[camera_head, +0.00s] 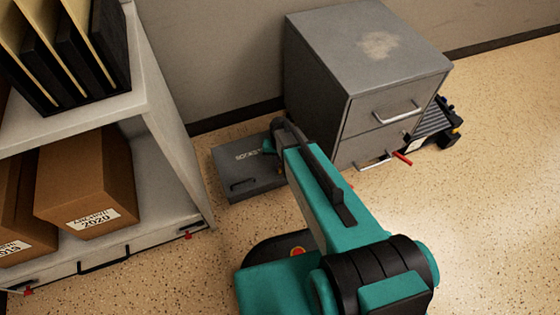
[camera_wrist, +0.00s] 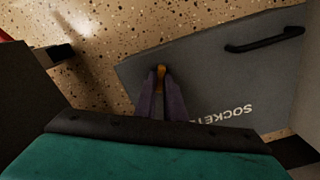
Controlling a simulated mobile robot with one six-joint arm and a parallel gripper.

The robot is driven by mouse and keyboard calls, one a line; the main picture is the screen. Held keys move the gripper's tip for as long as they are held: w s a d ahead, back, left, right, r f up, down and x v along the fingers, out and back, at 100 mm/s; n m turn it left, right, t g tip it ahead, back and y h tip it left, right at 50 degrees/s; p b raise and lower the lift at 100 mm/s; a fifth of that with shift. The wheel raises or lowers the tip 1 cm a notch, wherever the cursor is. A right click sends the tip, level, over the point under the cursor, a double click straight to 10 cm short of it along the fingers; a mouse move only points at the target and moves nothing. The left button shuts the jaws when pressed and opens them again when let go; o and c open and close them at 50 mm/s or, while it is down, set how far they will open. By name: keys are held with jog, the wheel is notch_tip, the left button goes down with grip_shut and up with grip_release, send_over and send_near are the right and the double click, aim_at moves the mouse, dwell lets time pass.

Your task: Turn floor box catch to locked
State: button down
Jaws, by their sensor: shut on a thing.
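The floor box (camera_head: 235,170) is a dark grey lid on the speckled floor, between the shelf and the cabinet. In the wrist view its lid (camera_wrist: 205,75) shows a black handle and the word SOCKETS. A small orange-brass catch (camera_wrist: 161,70) shows at the lid's edge. My gripper (camera_wrist: 161,82) is shut on the catch, its two purple-grey fingers on either side of it. The fingers cover much of the catch, so its exact turn is hard to tell. In the head view my arm hides the catch and the fingertips.
A grey two-drawer cabinet (camera_head: 370,60) stands close behind and right of my arm, with a red piece (camera_head: 402,158) by its lower handle. A dark ribbed object (camera_head: 437,128) lies beyond it. A shelf (camera_head: 175,150) with binders and cardboard boxes stands left. Floor at right is clear.

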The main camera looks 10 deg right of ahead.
aim_at(280, 167)
jog(key=m+p, duration=0.4)
jog(key=m, duration=0.2)
jog(key=shift+p, duration=0.3)
jog(key=m+p, duration=0.3)
jog(key=m, duration=0.3)
jog(key=shift+f, duration=0.1)
jog(key=shift+m, duration=0.3)
jog(key=c, duration=1.8)
grip_release()
jog(key=shift+f, duration=0.1)
jog(key=shift+c, duration=0.2)
notch_tip(280, 167, up, 14)
jog(key=p, duration=0.3)
